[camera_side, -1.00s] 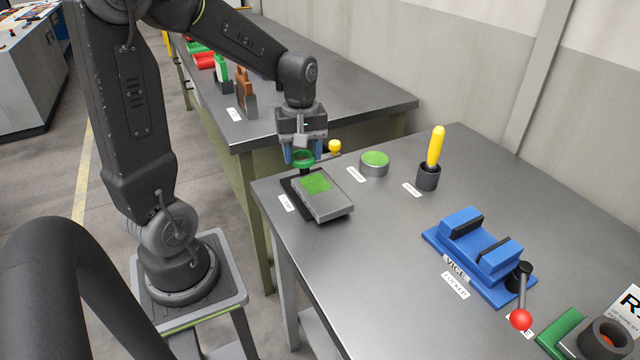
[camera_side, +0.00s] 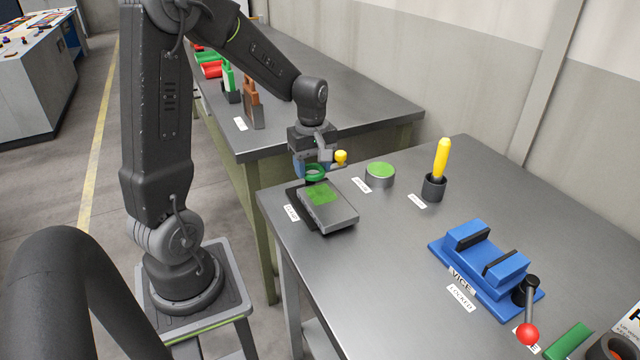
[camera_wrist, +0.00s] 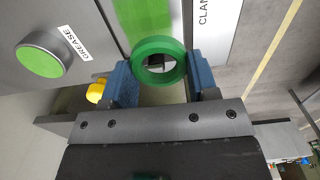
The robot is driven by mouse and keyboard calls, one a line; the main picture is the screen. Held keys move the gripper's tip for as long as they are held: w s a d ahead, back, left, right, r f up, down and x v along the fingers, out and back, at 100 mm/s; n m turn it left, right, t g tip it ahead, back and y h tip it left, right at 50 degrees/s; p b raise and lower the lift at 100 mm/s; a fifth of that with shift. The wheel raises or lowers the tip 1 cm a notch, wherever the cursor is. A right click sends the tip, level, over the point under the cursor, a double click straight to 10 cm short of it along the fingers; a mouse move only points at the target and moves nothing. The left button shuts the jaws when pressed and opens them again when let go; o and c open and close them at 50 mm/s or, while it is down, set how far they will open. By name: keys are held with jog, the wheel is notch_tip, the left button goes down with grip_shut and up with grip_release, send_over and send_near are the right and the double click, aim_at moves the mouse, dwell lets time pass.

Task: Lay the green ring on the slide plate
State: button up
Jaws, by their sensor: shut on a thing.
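The green ring (camera_side: 315,173) is held between the blue fingers of my gripper (camera_side: 314,168), with one finger on each side of it in the wrist view. The ring (camera_wrist: 159,76) also shows there with its hole facing the camera. A grey plate with a green patch on top, apparently the slide plate (camera_side: 343,217), lies on the bench just in front of and below my gripper. In the wrist view its green patch (camera_wrist: 146,18) runs behind the ring. The side view does not clearly show whether the ring touches the plate.
A yellow knob (camera_side: 340,157) stands close beside my gripper. A grease tin with a green top (camera_side: 380,172) and a yellow-handled tool in a dark cup (camera_side: 434,187) stand to the right. The blue vice (camera_side: 485,262) is farther right. Bare bench lies between the plate and vice.

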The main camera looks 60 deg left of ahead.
aim_at(320, 193)
jog(key=shift+w+d+f, duration=0.5)
jog(key=shift+w, duration=0.2)
jog(key=shift+f, duration=2.05)
jog(key=shift+f, duration=0.15)
jog(key=o, duration=0.9)
